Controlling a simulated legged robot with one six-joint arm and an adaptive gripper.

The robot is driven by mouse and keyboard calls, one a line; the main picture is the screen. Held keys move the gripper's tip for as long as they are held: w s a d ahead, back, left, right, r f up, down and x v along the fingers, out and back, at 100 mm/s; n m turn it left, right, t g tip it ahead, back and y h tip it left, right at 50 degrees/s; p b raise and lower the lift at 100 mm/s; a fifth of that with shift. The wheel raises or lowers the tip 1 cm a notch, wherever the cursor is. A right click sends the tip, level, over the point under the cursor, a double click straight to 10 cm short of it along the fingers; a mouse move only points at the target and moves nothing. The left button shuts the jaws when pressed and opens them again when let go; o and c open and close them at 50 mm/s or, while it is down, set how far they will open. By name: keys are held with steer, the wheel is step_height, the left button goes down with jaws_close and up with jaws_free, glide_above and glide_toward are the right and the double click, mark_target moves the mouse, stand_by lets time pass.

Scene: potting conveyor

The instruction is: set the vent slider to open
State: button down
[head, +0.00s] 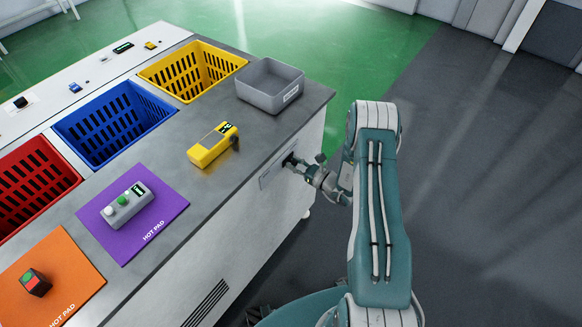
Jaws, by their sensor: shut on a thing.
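The vent slider shows as a pale plate (267,178) on the white side of the counter, below its right edge. My gripper (296,163) reaches it from the right, with its fingertips at a dark knob (288,159) near the plate's right end. The gripper is shut on this slider knob. The fingers partly cover the knob and the plate's right end, and any markings on the plate are too small to read.
On the counter (165,215) stand a grey bin (245,92), a yellow device (208,152) and a grey button box (120,208) on a purple hot pad (160,188). Red, blue (75,130) and yellow (152,72) baskets sit behind. The floor to the right is clear.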

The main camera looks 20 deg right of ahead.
steer(key=shift+w+d, duration=0.1)
steer(key=shift+w, duration=0.05)
steer(key=shift+c, duration=2)
jaws_free()
steer(key=shift+d, duration=0.15)
steer(key=v, duration=1.2)
